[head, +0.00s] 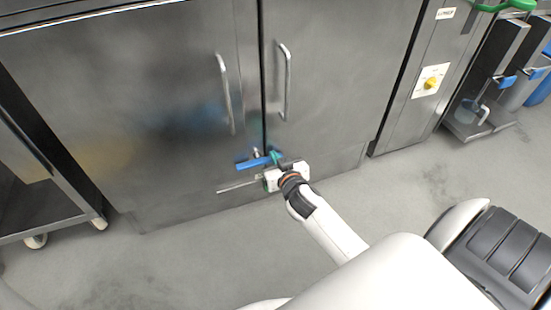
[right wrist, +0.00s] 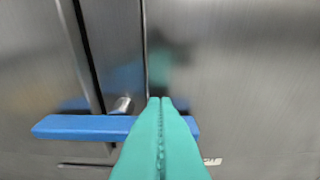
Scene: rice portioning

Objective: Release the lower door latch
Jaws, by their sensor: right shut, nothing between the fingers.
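The lower door latch (head: 250,164) is a blue bar lying about level, low on the steel double doors near the seam. It also shows in the right wrist view (right wrist: 80,127), with a metal pivot (right wrist: 122,105) above its middle. My right gripper (head: 275,156) is at the bar's right end. Its green fingers (right wrist: 160,100) are together, with nothing between them. In the right wrist view they cross in front of the bar's right part and hide some of it. I cannot tell whether they touch it. My left gripper is not in view.
Two upright door handles (head: 225,95) (head: 285,82) are above the latch. A thin metal bar (head: 238,186) shows below it. A wheeled rack (head: 45,220) stands at the left. A panel with a yellow knob (head: 431,84) is at the right. The floor (head: 190,260) before the doors is clear.

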